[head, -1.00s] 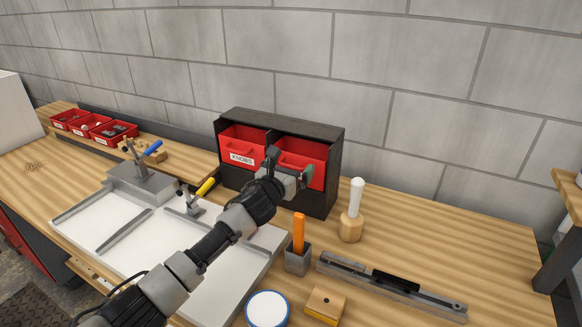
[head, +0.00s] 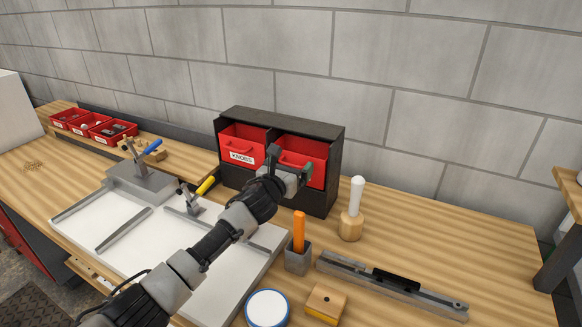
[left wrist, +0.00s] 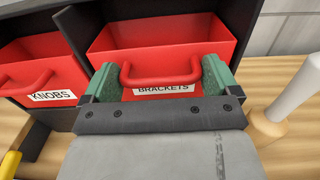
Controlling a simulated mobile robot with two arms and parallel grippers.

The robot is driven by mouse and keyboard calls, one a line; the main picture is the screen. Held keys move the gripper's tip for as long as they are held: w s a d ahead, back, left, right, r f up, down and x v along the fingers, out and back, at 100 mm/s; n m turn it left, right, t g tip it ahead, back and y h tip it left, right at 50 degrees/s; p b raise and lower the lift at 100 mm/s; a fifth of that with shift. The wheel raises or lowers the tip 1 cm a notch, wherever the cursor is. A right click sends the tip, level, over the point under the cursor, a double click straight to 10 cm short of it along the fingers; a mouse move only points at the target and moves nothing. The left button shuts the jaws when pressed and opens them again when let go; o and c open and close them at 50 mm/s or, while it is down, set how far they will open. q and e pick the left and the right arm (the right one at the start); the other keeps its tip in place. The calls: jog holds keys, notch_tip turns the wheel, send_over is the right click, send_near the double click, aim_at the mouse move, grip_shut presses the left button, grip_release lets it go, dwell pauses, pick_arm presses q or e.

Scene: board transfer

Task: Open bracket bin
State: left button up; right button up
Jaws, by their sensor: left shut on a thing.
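The red bracket bin (left wrist: 160,35) is in the right slot of a black cabinet, its BRACKETS label (left wrist: 163,89) and red handle facing me. In the head view the bin (head: 306,158) is partly covered by my gripper. My left gripper (head: 290,168) is at the front of this bin. In the left wrist view its green-padded fingers (left wrist: 160,80) stand at both sides of the handle (left wrist: 161,73) and are shut on it. The bin's front appears close to the cabinet front; its inside looks empty where visible. My right gripper is not in view.
The KNOBS bin (head: 242,146) sits left in the same black cabinet (head: 325,200). A white-handled tool in a wooden base (head: 351,223) stands right. An orange-handled tool (head: 299,232) in a grey holder is in front. A white board fixture (head: 130,255) lies left.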

pick_arm(q)
jog(key=shift+s+a+f+t+h+b, duration=0.15)
jog(key=shift+s+f+t+h+b, duration=0.35)
jog(key=shift+b, duration=2)
jog(key=shift+s+a+f, duration=0.2)
jog(key=shift+s+f, duration=0.2)
jog(key=shift+s, duration=0.1)
jog(key=shift+s+a+f+y, duration=0.2)
jog(key=shift+s+f, duration=0.25)
jog(key=shift+f, duration=0.15)
jog(key=shift+s+a+f+y, duration=0.1)
jog(key=shift+s+a+f, duration=0.05)
jog(key=shift+s+f, duration=0.35)
jog(key=shift+f, duration=0.25)
jog(key=o, duration=0.9)
jog(key=shift+o, duration=0.4)
jog(key=shift+s+r, duration=0.1)
jog(key=shift+r, duration=0.15)
